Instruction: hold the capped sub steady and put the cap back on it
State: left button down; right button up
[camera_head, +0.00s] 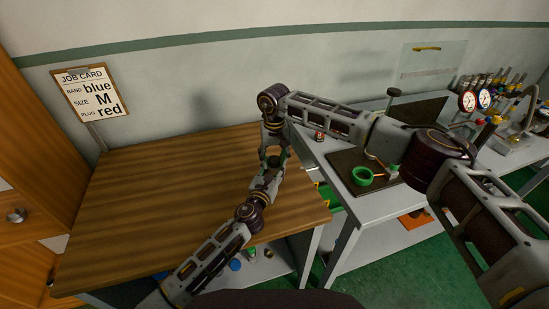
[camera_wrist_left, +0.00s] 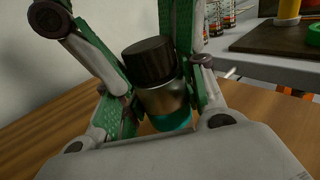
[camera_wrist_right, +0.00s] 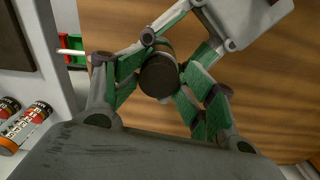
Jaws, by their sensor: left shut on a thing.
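The sub (camera_wrist_left: 165,100), a metallic cylinder with a teal band low on it, stands between the fingers of my left gripper (camera_wrist_left: 165,112), which is shut on it. The black cap (camera_wrist_left: 148,60) sits on top of the sub; how firmly it is seated I cannot tell. In the right wrist view the cap (camera_wrist_right: 159,76) is seen from above, between the fingers of my right gripper (camera_wrist_right: 160,86). These fingers look spread around the cap, with small gaps. In the head view my left gripper (camera_head: 268,172) is below my right gripper (camera_head: 272,143), and the sub is mostly hidden.
Both grippers are over the right part of the wooden table (camera_head: 160,190), whose left part is clear. A grey bench (camera_head: 345,195) to the right holds a dark mat, a green ring (camera_head: 362,176) and orange-labelled cans (camera_wrist_right: 20,130). A job card (camera_head: 92,92) hangs behind.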

jog(key=shift+o, duration=0.7)
jog(key=shift+d+f, duration=0.35)
jog(key=shift+f, duration=0.5)
jog(key=shift+o, duration=0.4)
jog(key=shift+s, duration=0.2)
jog(key=shift+o, duration=0.9)
notch_tip(320, 180, up, 15)
jog(key=m, duration=0.3)
jog(key=shift+w+a, duration=0.25)
jog(key=shift+w, duration=0.05)
jog(key=shift+f, duration=0.15)
jog(key=shift+f, duration=5.95)
jog(key=shift+c, duration=0.4)
